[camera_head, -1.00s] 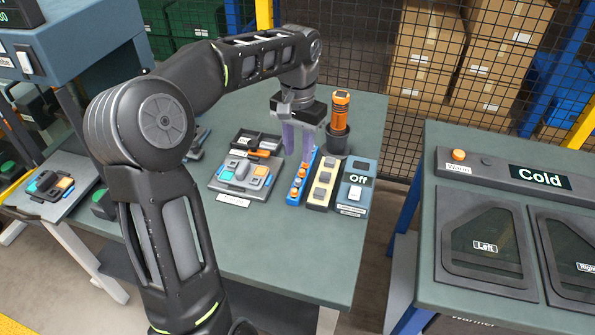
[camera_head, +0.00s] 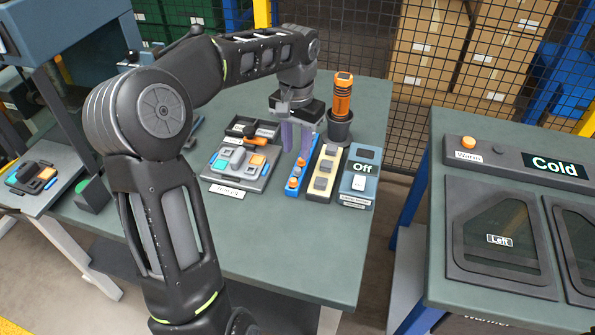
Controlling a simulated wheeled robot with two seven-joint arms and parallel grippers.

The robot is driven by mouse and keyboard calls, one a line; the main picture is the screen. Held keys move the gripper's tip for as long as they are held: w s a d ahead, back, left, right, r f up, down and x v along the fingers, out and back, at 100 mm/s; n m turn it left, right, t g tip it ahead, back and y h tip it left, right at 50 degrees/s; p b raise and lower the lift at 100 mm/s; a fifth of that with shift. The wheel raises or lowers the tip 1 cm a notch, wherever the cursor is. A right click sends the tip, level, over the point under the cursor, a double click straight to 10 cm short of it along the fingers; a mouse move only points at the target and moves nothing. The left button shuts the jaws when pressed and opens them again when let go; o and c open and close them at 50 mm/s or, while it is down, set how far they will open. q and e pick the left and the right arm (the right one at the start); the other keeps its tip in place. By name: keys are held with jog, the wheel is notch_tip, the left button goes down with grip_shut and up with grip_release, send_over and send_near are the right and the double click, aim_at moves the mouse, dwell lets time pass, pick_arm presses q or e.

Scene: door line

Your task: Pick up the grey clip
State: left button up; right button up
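Several small grey blocks, which look like the grey clips (camera_head: 325,167), sit in a row on a cream strip (camera_head: 316,199) on the green table. Beside it on the left is a blue strip (camera_head: 292,193) with orange clips (camera_head: 292,183). My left gripper (camera_head: 296,152) points down over the back end of the blue strip, left of the grey clips. Its two purple fingers are apart, with nothing visible between them. Its fingers hide part of the blue strip. My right gripper is not in view.
A fixture with coloured blocks (camera_head: 233,187) lies left of the strips, a dark tray (camera_head: 241,124) behind it. A switch box reading Off (camera_head: 357,184) and an orange torch in a black cup (camera_head: 340,127) stand right. The table front (camera_head: 300,250) is clear.

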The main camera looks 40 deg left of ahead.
aim_at(298, 169)
pick_arm(q)
jog(key=shift+f, duration=0.5)
notch_tip(298, 169, down, 5)
jog(key=shift+d+f+p, duration=0.1)
jog(key=shift+d+p, duration=0.05)
jog(key=shift+p, duration=0.35)
jog(key=shift+c, duration=0.3)
grip_shut()
